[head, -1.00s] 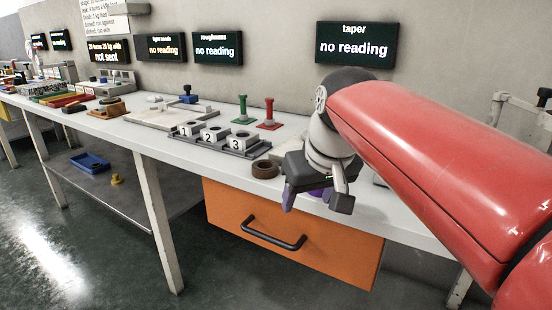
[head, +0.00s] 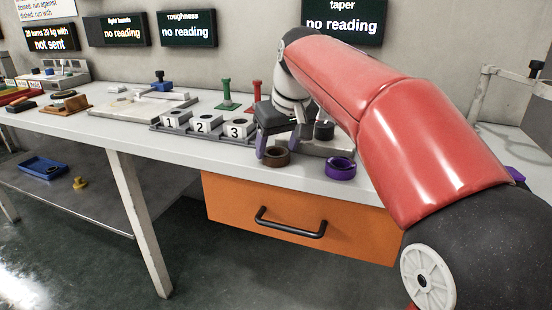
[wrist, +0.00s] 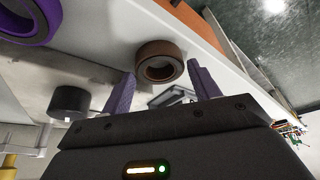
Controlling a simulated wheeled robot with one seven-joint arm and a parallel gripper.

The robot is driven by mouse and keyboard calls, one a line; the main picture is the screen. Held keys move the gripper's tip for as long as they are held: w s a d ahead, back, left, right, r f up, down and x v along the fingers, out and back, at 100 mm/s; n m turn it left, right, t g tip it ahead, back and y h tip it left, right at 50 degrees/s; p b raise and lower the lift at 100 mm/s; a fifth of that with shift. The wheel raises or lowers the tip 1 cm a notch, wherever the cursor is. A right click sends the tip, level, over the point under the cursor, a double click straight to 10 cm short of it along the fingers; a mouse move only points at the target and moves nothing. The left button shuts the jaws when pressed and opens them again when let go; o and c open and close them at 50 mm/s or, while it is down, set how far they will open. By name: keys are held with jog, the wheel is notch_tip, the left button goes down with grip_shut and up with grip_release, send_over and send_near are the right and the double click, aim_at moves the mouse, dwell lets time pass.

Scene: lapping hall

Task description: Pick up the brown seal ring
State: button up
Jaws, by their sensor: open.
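The brown seal ring (head: 276,156) lies on the white bench top near its front edge, above the orange drawer. In the wrist view the brown ring (wrist: 160,61) shows ahead of my gripper (wrist: 160,82), roughly between the lines of its two purple fingertips. My gripper (head: 275,145) is open and empty, close to the ring. One purple finger shows at the ring's left in the head view; the other is hard to make out. I cannot tell whether a finger touches the ring.
A purple ring (head: 340,168) lies to the right of the brown one. A grey block with a black knob (head: 324,130) stands behind. A numbered tray (head: 203,125) is to the left, with green (head: 227,95) and red (head: 257,96) plungers behind it. The orange drawer (head: 300,212) is below.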

jog(key=shift+w+a+f, duration=0.15)
jog(key=shift+w+f, duration=0.05)
jog(key=shift+f, duration=0.35)
jog(key=c, duration=0.6)
jog(key=shift+r, duration=0.1)
jog(key=shift+c, duration=0.3)
